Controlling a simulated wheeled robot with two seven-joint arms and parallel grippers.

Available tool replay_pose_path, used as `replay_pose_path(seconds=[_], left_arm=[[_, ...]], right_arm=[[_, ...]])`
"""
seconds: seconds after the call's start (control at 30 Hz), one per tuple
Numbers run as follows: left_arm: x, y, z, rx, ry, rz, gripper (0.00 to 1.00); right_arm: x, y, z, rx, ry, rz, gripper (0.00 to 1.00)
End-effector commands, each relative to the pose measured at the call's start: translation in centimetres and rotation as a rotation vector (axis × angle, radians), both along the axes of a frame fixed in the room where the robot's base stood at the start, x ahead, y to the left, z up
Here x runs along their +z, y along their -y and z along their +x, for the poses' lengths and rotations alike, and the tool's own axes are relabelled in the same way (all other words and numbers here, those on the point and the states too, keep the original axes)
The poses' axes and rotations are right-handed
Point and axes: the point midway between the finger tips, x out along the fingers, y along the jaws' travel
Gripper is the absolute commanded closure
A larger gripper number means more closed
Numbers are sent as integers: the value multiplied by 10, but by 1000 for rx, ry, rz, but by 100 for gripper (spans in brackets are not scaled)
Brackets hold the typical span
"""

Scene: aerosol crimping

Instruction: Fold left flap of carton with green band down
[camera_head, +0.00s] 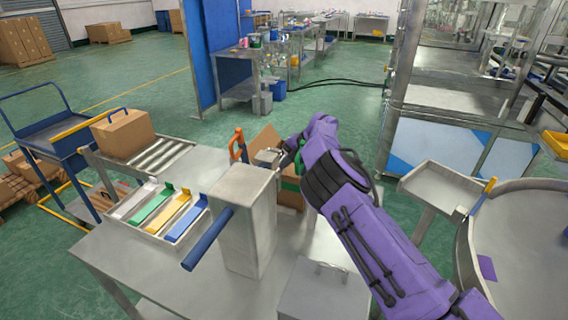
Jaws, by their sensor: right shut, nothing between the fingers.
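The carton with the green band (291,198) stands on the steel table, behind a grey metal block and partly behind my right arm. A strip of its green band shows beside the block. One brown flap (264,139) stands up at its upper left; the other flaps are hidden or cannot be told apart. My right gripper (268,157) is over the carton's top, close to the raised flap, and looks shut with nothing in it. Whether it touches the flap cannot be told. My left gripper is out of view.
A tall grey block (246,225) with a blue bar (208,240) stands in front of the carton. An orange-handled tool (238,143) is beside it. A tray (150,228) of green, yellow and blue strips lies left. A closed carton (123,133) sits on the roller conveyor (163,153).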

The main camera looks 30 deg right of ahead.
Motion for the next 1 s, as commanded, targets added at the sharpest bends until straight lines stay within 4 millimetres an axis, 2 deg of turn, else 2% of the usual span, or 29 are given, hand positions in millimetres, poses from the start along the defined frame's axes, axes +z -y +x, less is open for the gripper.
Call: replay_pose_path(seconds=[0.57,0.8,0.87,1.0], left_arm=[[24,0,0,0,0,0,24],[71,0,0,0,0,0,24],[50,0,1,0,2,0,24],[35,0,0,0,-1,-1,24]], right_arm=[[22,0,0,0,0,0,100],[68,2,-1,-4,0,0,100],[68,2,-1,-2,5,-1,100],[103,2,-1,-2,4,-2,100]])
